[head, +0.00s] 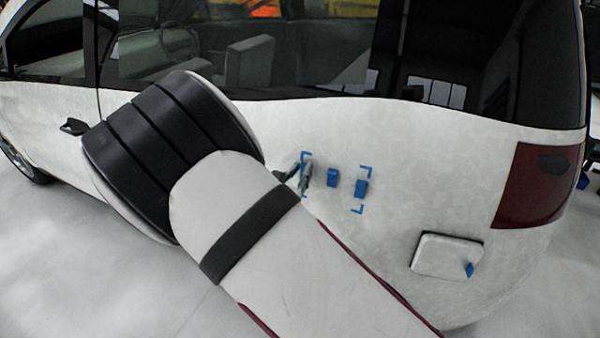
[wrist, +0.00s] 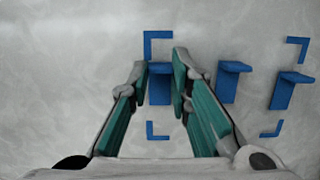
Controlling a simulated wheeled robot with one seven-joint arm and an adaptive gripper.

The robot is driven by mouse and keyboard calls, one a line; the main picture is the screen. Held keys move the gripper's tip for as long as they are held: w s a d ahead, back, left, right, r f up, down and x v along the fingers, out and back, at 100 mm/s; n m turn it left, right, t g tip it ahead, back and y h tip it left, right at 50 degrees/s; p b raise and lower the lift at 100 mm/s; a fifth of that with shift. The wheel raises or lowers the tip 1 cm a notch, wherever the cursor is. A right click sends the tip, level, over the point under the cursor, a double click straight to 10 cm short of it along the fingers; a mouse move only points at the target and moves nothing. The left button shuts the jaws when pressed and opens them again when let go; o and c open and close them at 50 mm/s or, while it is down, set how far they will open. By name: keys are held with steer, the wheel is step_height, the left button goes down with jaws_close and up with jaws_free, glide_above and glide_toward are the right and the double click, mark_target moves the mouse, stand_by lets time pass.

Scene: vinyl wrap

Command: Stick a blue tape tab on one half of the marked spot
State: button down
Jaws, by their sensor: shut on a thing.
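Blue corner marks frame the marked spot (head: 357,209) on the white side of the car; they also show in the wrist view (wrist: 298,42). My gripper (wrist: 162,68) is shut on a blue tape tab (wrist: 159,90) at the spot's left side, at or very near the panel. Its fingers partly hide that tab. Two more blue tabs stand to its right: a middle tab (wrist: 229,82) and a right tab (wrist: 287,92). In the head view the middle tab (head: 333,178) and right tab (head: 361,189) show beside my gripper (head: 304,174).
A raised fuel flap (head: 447,254) with a blue piece (head: 469,270) on it lies lower right. A red tail lamp (head: 538,187) is at the right. Dark windows (head: 420,50) run above. My arm covers the panel left of the spot.

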steer(key=shift+s+a+r+p, duration=0.1)
steer(key=shift+s+p, duration=0.1)
steer(key=shift+s, duration=0.15)
steer(key=shift+s+a+r+p, duration=0.1)
steer(key=shift+s+p, duration=0.1)
steer(key=shift+s, duration=0.15)
stand_by(0.5)
steer(key=r+p+v, duration=0.1)
steer(key=p+v, duration=0.2)
steer(key=v, duration=0.3)
steer(key=shift+s+r, duration=0.2)
steer(key=shift+s, duration=0.1)
stand_by(0.7)
